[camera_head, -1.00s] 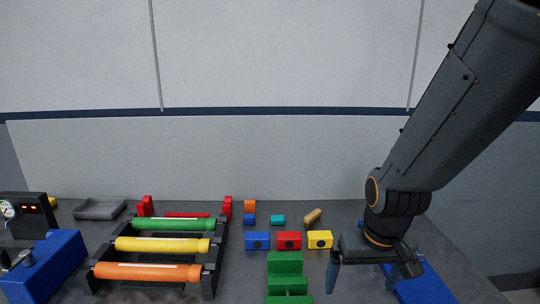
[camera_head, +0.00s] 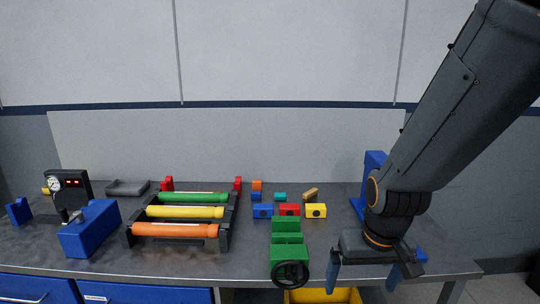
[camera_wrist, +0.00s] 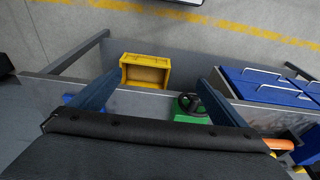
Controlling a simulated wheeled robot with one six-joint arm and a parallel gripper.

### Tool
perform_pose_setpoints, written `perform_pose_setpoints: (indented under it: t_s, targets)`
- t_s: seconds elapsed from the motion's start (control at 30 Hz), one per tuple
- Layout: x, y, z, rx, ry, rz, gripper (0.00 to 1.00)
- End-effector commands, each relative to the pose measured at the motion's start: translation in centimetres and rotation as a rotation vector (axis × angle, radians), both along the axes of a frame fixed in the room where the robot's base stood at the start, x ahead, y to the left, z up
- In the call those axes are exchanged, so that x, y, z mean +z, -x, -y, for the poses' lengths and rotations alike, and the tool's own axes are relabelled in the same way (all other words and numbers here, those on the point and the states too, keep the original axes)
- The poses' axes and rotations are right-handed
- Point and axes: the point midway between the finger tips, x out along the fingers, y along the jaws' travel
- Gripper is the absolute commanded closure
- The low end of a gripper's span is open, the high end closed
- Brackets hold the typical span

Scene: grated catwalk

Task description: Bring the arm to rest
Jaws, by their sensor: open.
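My gripper (camera_head: 362,279) hangs from my arm at the right of the head view, in front of the table's front edge. Its two blue fingers are spread wide apart with nothing between them. In the wrist view my gripper (camera_wrist: 152,92) also shows open, with the floor and a yellow bin (camera_wrist: 145,71) beyond its fingers. My arm comes down from the upper right and hides part of a blue stand (camera_head: 373,165) behind it.
The grey table (camera_head: 150,262) carries a rack with green, yellow and orange rollers (camera_head: 178,230), a green stepped block with a black handwheel (camera_head: 289,273), small coloured blocks (camera_head: 289,210), a blue box (camera_head: 91,230) and a gauge unit (camera_head: 68,188). Blue drawers (camera_head: 145,293) sit below.

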Motion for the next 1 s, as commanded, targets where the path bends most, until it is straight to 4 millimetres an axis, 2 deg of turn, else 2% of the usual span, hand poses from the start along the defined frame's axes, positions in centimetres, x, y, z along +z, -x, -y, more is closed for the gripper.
perform_pose_setpoints:
  t_s: [0.47,0.83,1.0]
  targets:
    - [-4.4,-0.2,0.0,0.002,0.000,-0.041,0.04]
    - [-10.9,-0.2,0.0,0.006,0.001,-0.110,0.04]
    - [-11.4,-0.1,0.0,0.006,0.001,-0.120,0.04]
